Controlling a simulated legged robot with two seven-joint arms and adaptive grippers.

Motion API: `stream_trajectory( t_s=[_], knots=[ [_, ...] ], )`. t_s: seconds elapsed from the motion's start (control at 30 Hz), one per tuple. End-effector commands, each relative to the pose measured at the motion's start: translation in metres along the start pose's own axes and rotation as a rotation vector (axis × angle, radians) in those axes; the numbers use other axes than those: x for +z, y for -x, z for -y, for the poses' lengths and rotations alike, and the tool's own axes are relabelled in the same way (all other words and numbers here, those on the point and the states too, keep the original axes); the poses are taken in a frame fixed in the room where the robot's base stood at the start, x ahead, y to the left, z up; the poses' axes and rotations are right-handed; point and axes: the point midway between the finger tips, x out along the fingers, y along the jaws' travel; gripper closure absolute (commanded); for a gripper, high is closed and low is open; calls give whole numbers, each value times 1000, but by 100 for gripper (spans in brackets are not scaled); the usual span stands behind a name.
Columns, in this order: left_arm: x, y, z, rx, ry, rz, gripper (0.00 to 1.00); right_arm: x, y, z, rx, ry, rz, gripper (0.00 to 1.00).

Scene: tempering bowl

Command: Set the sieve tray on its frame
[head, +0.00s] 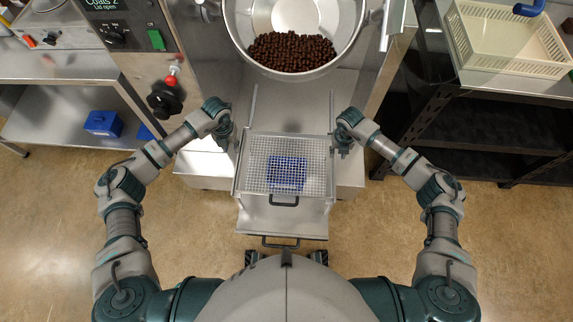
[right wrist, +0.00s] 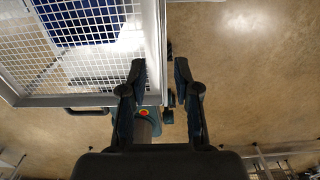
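The sieve tray (head: 257,137) is a wire mesh with a grey metal rim and a black front handle, in the middle of the head view. It lies over a steel frame (head: 290,216) with two rails extending behind; I cannot tell whether it is seated. My left gripper (head: 232,139) is at the tray's left edge; its fingers are too small to read. My right gripper (head: 341,147) is at the right edge. In the right wrist view, its fingers (right wrist: 160,68) are open, one on each side of the tray's side rim (right wrist: 152,40), with a visible gap.
A blue item (head: 286,174) shows through the mesh. A steel bowl (head: 243,43) of brown balls stands behind the tray. A shelf with a blue box (head: 103,123) is left; a dark rack with a cream crate (head: 500,64) is right. The floor in front is open.

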Motion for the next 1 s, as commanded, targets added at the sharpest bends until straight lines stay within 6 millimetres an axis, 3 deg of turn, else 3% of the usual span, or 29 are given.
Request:
stream_trajectory(
  t_s=[0.1, 0.3, 1.0],
  knots=[
    [0, -1, -2, -2, 1, 0, 69, 0, 24, -2, -1, 2, 2, 69],
    [0, -1, -4, -4, 2, 0, 69, 0, 46, -5, -4, 0, 0, 69],
    [0, -1, -2, -2, 1, 0, 69, 0, 48, -3, -2, 0, -1, 69]
  ],
)
